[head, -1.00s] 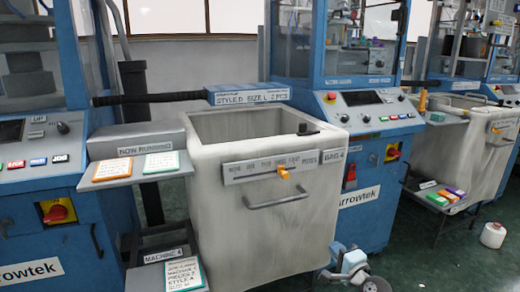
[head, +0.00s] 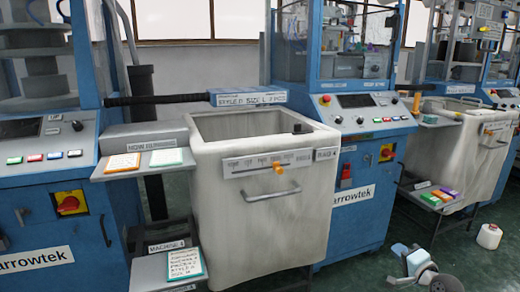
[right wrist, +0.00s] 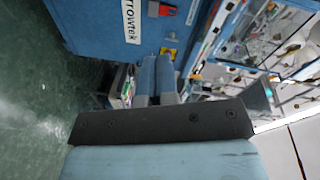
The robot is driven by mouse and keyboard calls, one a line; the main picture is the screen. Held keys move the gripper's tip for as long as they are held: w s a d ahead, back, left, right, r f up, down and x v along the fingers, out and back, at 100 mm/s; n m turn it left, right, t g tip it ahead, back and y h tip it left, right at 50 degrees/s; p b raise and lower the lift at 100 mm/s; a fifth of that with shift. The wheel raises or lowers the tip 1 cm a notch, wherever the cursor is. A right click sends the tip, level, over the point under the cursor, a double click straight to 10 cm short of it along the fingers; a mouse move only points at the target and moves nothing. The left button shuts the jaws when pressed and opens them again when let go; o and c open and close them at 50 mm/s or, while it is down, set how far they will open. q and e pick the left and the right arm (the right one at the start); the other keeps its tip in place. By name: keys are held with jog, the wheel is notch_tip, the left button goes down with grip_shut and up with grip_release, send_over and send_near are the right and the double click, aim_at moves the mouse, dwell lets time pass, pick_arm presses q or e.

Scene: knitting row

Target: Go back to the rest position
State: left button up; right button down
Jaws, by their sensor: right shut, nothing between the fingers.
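My right gripper (head: 402,256) shows low at the right of the head view, above the green floor, to the right of the white bin and apart from it. It is pale blue and grey. In the right wrist view its two blue fingers (right wrist: 156,80) lie side by side, shut, with nothing between them. A blue machine front stands beyond them there. My left gripper is in neither view.
The white bin (head: 215,206) stands between blue knitting machines, with a small shelf (head: 145,175) of cards at its left. A second bin (head: 470,152) and a shelf with coloured boxes (head: 436,195) stand at right. A white cone (head: 489,236) is on the floor.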

jog(key=s+d+n, duration=0.1)
jog(key=d, duration=0.3)
jog(key=s+a+n+g+y, duration=0.4)
jog(key=s+a+n, duration=1.2)
jog(key=s+a, duration=1.1)
jog(key=s+a+r+n+y, duration=0.25)
jog(key=s+r+n, duration=0.2)
jog(key=s, duration=0.55)
jog(key=w+a+r+m+t+h, duration=0.1)
jog(key=w+a+r+m+t, duration=0.2)
jog(key=a+r+m+t, duration=0.25)
pick_arm(q)
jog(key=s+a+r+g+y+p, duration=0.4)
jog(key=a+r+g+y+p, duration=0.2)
jog(key=p, duration=3.3)
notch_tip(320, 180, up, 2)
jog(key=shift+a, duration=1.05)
pick_arm(e)
jog(key=s+d+r+m+g+h, duration=0.1)
jog(key=s+d+r+g+h, duration=0.3)
jog(key=d, duration=0.6)
notch_tip(320, 180, up, 4)
jog(key=g+h, duration=0.2)
jog(key=g, duration=0.1)
